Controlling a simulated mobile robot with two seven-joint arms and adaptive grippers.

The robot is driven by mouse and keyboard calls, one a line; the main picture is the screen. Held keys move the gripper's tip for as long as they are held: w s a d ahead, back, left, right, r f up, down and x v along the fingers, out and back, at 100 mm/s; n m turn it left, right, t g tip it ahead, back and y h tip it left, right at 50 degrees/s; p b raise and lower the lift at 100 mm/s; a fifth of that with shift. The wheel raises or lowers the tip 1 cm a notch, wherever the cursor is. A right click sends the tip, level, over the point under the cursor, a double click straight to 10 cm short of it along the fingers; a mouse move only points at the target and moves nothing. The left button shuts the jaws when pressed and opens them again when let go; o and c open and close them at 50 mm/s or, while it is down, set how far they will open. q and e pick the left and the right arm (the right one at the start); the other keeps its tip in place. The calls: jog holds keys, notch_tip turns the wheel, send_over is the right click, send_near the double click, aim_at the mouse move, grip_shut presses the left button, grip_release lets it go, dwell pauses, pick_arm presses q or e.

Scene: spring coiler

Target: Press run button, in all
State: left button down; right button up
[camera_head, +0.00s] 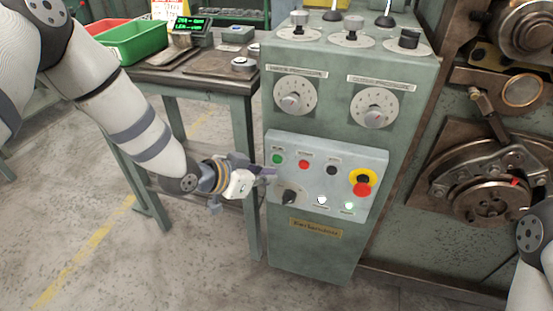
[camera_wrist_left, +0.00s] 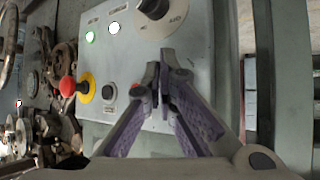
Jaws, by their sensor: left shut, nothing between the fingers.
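The control panel (camera_head: 328,180) is a light grey plate on the green console. It has a green button (camera_head: 277,159) at upper left, then a red button (camera_head: 303,164), a black button (camera_head: 331,170) and a red emergency stop (camera_head: 362,188) on a yellow ring. The labels are too small to read. My left gripper (camera_head: 270,172) is shut and empty at the panel's left edge, just below and left of the green button. In the left wrist view, its fingertips (camera_wrist_left: 158,78) hide the green button's place, beside the red button (camera_wrist_left: 135,88). I cannot tell if they touch.
A workbench (camera_head: 190,76) with a green bin (camera_head: 135,42) stands left; the coiling machine (camera_head: 485,190) stands right.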

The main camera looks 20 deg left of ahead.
pick_arm(q)
jog(key=s+p, duration=0.1)
jog(key=s, duration=0.3)
jog(key=shift+a+r, duration=0.1)
jog(key=shift+r, duration=0.05)
pick_arm(e)
jog(key=shift+w+r+t, duration=0.4)
jog(key=shift+w+r, duration=0.55)
jog(key=shift+r, duration=0.05)
pick_arm(q)
jog(key=s+a+f+n+g+y+p, duration=0.1)
jog(key=s+f+n+g, duration=0.15)
jog(key=s+f, duration=0.55)
jog(key=s+a+f+n+g+y, duration=0.1)
jog(key=s+f+g, duration=0.25)
jog(key=s, duration=0.75)
jog(key=s+a+n+g+y, duration=0.1)
jog(key=s+a+g+y, duration=0.1)
jog(key=s, duration=0.9)
jog(key=s+a+n+g+y, duration=0.1)
jog(key=s+a+n+g, duration=0.1)
jog(key=s, duration=1)
jog(key=shift+a+f+g+y+p, duration=0.3)
jog(key=shift+a+f+g+y, duration=0.15)
jog(key=shift+g, duration=0.25)
pick_arm(e)
jog(key=shift+w+r+t, duration=0.3)
jog(key=shift+w+r, duration=0.5)
